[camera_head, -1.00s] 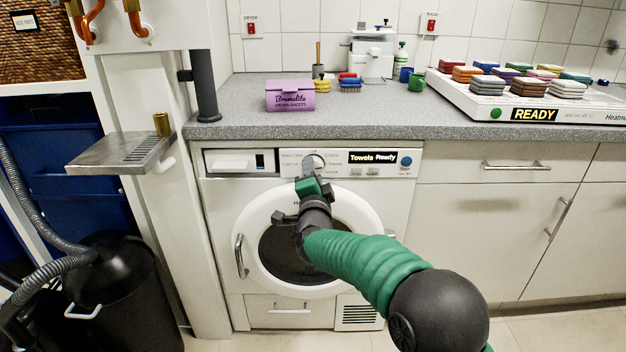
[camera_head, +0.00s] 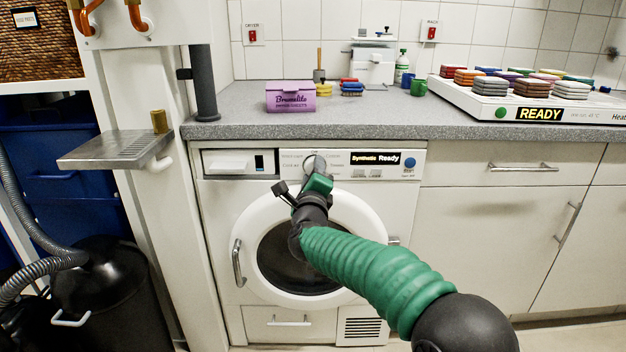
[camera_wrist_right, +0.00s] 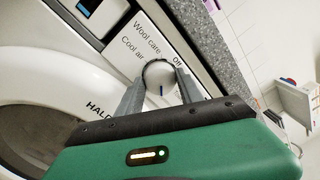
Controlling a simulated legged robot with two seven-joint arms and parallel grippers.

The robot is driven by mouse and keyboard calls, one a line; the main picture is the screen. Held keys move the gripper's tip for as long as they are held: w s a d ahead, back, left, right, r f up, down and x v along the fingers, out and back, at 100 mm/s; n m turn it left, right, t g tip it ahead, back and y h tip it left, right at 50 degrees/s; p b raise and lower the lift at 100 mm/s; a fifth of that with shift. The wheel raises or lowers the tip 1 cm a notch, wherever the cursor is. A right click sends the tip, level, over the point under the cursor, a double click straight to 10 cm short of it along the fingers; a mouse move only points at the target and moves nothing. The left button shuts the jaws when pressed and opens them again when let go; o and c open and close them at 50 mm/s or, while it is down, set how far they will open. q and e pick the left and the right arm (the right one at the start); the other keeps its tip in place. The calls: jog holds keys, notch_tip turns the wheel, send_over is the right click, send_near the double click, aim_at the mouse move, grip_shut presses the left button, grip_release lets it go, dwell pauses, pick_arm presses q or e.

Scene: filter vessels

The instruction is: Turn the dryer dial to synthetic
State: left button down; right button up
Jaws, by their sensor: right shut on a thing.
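The white front-loading dryer (camera_head: 409,241) stands under the counter. Its dial (camera_head: 315,163) sits at the upper middle of the control panel, mostly hidden behind my right gripper (camera_head: 317,168). In the right wrist view the round dial (camera_wrist_right: 158,74) is between the two grey fingers of my right gripper (camera_wrist_right: 158,88), which is shut on it. The dryer's display (camera_head: 375,159) reads "Synthetic Ready". My left gripper is not in view.
A purple box (camera_head: 290,96) stands on the grey counter (camera_head: 240,127) above the dryer. A heating plate (camera_head: 465,104) with coloured stacks is at the right. A metal drip shelf (camera_head: 115,150) juts out at the left.

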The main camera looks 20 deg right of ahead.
jog(key=shift+f+m, duration=0.45)
jog(key=shift+m, duration=0.15)
jog(key=shift+b, duration=0.3)
jog(key=o, duration=1.2)
jog(key=shift+o, duration=0.9)
jog(key=shift+r, duration=0.25)
jog(key=p+v, duration=0.4)
jog(key=v, duration=1.2)
jog(key=shift+s+a+p, duration=0.2)
jog(key=shift+s+p, duration=0.15)
